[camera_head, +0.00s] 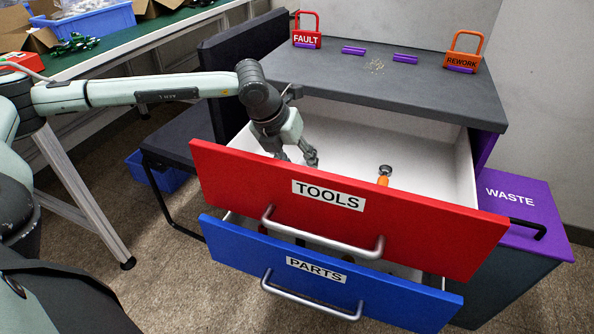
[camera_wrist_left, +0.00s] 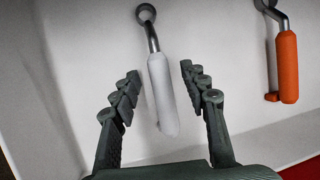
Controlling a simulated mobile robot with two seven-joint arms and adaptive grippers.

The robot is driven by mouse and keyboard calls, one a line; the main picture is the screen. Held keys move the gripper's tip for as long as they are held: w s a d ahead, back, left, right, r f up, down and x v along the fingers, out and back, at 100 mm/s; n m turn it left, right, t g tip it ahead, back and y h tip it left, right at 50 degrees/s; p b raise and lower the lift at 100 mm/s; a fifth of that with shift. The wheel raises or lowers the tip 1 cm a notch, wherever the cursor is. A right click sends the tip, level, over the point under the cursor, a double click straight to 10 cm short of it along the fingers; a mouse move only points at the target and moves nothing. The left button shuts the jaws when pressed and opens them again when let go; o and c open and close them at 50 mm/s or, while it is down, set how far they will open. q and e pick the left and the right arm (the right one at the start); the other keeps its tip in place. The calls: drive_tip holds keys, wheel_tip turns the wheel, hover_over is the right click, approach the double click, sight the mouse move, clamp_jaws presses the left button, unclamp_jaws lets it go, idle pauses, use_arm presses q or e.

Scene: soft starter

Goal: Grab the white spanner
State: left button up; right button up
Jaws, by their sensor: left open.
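The white spanner (camera_wrist_left: 162,92) shows in the left wrist view, with a white handle and a grey metal ring head. It lies on the white floor of the open red TOOLS drawer (camera_head: 276,187). My left gripper (camera_wrist_left: 157,85) is open, with its fingers on either side of the handle in that view. I cannot tell its height above the handle. In the head view the left gripper (camera_head: 312,158) reaches down into the drawer, and the white spanner cannot be made out there. My right gripper is not in view.
An orange spanner (camera_wrist_left: 288,66) lies right of the white one; it also shows in the head view (camera_head: 383,180). The red drawer front stands near the gripper. Below is the partly open blue PARTS drawer (camera_head: 320,281). A purple WASTE bin (camera_head: 520,205) stands right.

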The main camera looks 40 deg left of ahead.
use_arm(q)
clamp_jaws()
idle(0.4)
